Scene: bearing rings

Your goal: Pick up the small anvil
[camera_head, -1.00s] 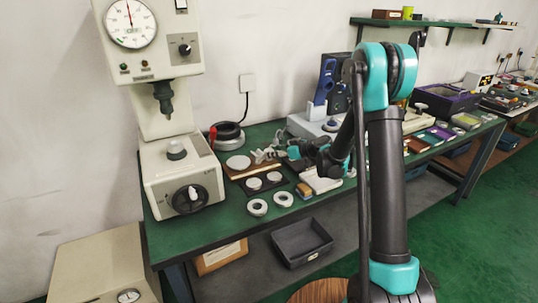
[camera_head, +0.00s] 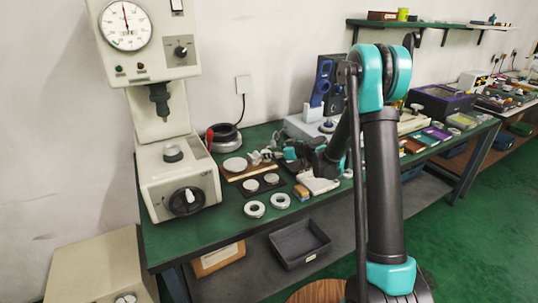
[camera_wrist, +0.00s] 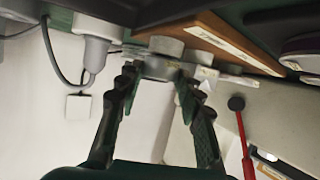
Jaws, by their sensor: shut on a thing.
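I cannot tell whether the two touch. In the head view my gripper (camera_head: 268,156) is low over the back of the green bench, beside the brown wooden board (camera_head: 232,176). The held piece is too small there to make out clearly.
A tall press (camera_head: 178,190) stands at the left. White rings (camera_head: 254,209) and a dark tray with grey discs (camera_head: 271,179) lie in front of my gripper.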

